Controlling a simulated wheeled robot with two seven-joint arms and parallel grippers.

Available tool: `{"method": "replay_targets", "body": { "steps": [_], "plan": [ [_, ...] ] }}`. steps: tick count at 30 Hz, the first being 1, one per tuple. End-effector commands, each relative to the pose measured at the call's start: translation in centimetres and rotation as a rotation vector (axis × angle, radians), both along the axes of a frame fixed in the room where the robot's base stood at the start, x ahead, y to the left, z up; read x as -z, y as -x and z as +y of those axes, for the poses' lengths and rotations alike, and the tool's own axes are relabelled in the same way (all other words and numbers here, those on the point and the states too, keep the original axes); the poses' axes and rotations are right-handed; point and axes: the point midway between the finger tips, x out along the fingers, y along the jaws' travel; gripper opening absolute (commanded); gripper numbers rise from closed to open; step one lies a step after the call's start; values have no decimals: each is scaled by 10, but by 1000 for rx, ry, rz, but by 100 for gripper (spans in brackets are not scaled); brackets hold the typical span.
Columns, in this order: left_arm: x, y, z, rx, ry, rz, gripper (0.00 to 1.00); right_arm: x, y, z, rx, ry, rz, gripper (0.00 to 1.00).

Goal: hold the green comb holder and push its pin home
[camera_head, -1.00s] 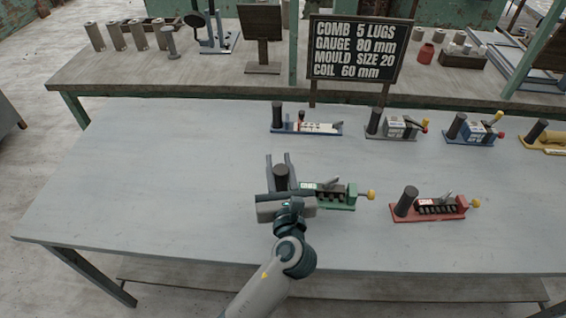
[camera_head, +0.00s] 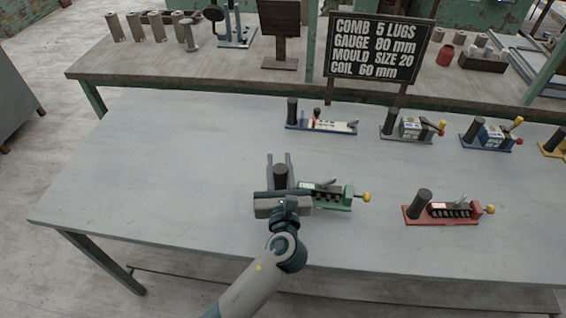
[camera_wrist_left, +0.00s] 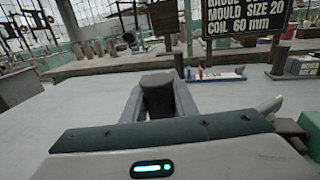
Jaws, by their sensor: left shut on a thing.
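The green comb holder (camera_head: 337,205) stands on the near middle of the grey table. It has a dark upright post (camera_head: 280,172) at its left end, a dark comb part in the middle and a yellow knob (camera_head: 366,197) on a pin at its right end. The pin sticks out to the right of the green end block. My left gripper (camera_head: 280,165) is shut on the dark post, one finger on each side. In the left wrist view the post (camera_wrist_left: 157,92) stands between the fingers. My gripper hides the left part of the base. My right gripper is not in view.
A red comb holder (camera_head: 441,219) stands to the right. Behind are a blue-based holder (camera_head: 322,127), a grey one (camera_head: 406,135) and a blue one (camera_head: 486,143). A sign (camera_head: 378,48) stands at the back. The table's left side is clear.

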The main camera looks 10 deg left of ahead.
Motion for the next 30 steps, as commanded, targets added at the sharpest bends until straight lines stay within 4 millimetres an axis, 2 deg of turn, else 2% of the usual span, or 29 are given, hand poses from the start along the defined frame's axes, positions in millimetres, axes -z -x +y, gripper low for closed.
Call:
{"method": "replay_targets", "body": {
  "steps": [30],
  "plan": [
    [30,-13,35,0,1,-2,0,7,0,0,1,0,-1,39]
  ]
}}
